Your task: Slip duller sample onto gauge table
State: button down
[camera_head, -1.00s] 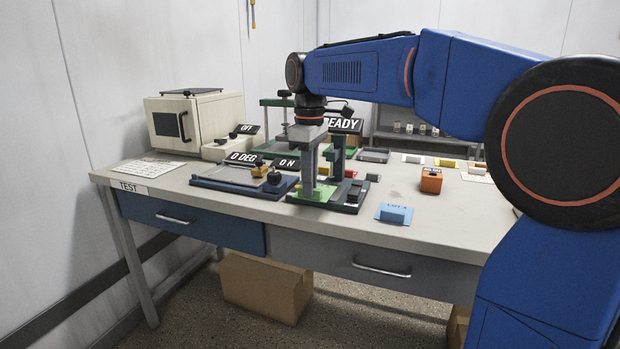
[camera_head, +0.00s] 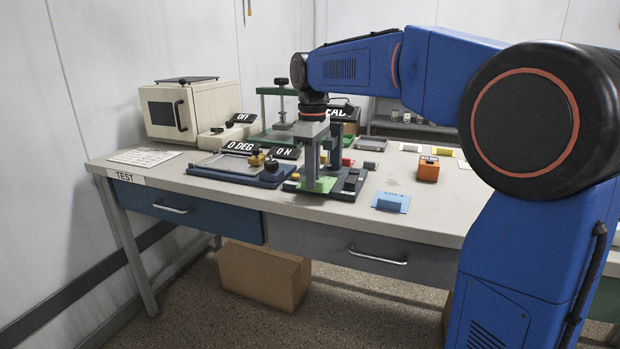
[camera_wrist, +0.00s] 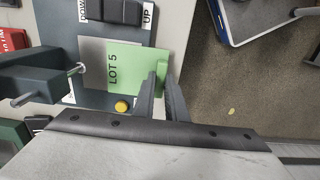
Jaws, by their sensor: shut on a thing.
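My gripper (camera_wrist: 163,88) is shut on the raised tab of a green sample card marked LOT 5 (camera_wrist: 122,72). The green card also shows in the head view (camera_head: 322,185), low at the gauge's front. In the wrist view the card's left part overlaps or borders a grey plate (camera_wrist: 92,52) on the dark gauge base (camera_wrist: 68,12); I cannot tell how firmly it rests there. The gauge's dark post and pin (camera_wrist: 40,80) stand left of the card. A blue sample card marked LOT 4 (camera_head: 391,202) lies on the bench to the right.
The gauge has UP and DOWN keys (camera_wrist: 118,10) and a yellow button (camera_wrist: 122,106). An orange block (camera_head: 429,170) stands right. The bench front edge is close to the gauge.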

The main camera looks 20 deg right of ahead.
jog(key=shift+w+d, duration=0.7)
jog(key=shift+w, duration=0.3)
jog(key=shift+w+d, duration=0.7)
jog(key=shift+w, duration=0.25)
jog(key=shift+f, duration=0.3)
jog(key=c, duration=1.7)
grip_release()
jog(key=shift+r, duration=0.1)
notch_tip(320, 180, up, 17)
jog(key=shift+r, duration=0.1)
